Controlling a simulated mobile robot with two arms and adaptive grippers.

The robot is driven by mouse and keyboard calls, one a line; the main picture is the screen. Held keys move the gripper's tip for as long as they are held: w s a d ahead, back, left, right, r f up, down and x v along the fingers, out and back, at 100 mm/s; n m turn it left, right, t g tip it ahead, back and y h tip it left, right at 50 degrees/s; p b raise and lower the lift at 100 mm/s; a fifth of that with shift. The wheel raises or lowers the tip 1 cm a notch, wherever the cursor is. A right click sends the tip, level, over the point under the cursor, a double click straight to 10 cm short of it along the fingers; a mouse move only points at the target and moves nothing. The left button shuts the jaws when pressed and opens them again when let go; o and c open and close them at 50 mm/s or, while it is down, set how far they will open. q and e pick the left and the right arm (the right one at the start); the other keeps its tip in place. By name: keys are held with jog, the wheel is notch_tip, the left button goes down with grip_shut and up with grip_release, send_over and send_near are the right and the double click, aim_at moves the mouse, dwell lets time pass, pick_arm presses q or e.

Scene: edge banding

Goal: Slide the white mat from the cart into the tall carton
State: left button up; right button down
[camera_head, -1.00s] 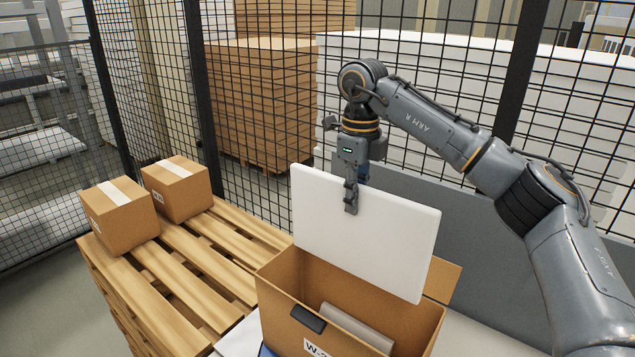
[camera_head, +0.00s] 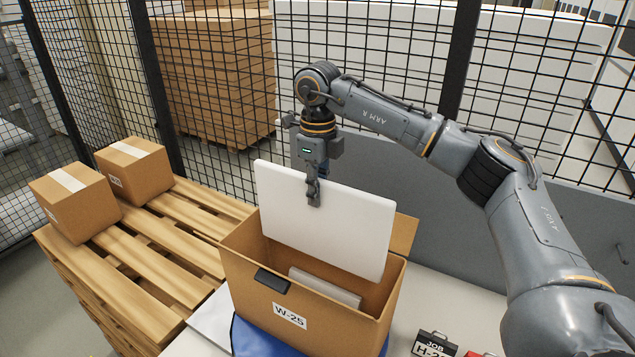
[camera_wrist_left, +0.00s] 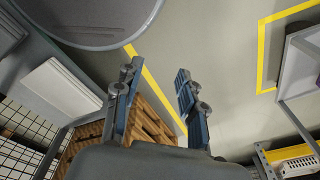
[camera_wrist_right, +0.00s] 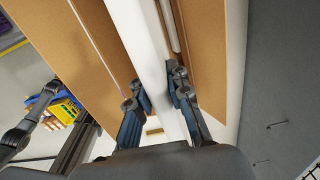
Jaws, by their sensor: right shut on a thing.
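The white mat (camera_head: 335,222) stands on edge, slightly tilted, over the tall open carton (camera_head: 300,312) labelled W-25. My right gripper (camera_head: 314,198) is shut on the mat's upper edge. The right wrist view shows its fingers (camera_wrist_right: 157,92) on both sides of the mat (camera_wrist_right: 150,45), with brown carton walls around it. A grey slab (camera_head: 325,286) is inside the carton. My left gripper (camera_wrist_left: 158,95) is open and empty in the left wrist view, away from the carton. The cart is not clearly identifiable.
Two small taped boxes (camera_head: 134,170) stand on a wooden pallet (camera_head: 150,262) at the left. A black clip (camera_head: 272,280) sits on the carton's front rim. Mesh fencing (camera_head: 210,90) runs behind.

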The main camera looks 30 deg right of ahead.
aim_at(317, 258)
notch_tip(317, 258, down, 6)
jog(key=b, duration=0.4)
jog(key=shift+f, duration=0.25)
notch_tip(317, 258, down, 3)
jog(key=shift+f+b, duration=0.15)
jog(key=shift+b, duration=0.9)
pick_arm(q)
notch_tip(317, 258, down, 14)
jog(key=s+b, duration=0.1)
jog(key=b, duration=0.5)
jog(key=shift+s+r+b, duration=0.25)
jog(key=shift+b, duration=0.05)
pick_arm(e)
jog(key=shift+f, duration=5.15)
pick_arm(q)
jog(key=shift+d, duration=0.1)
pick_arm(e)
jog(key=c, duration=1.2)
grip_release()
jog(key=shift+o, duration=0.2)
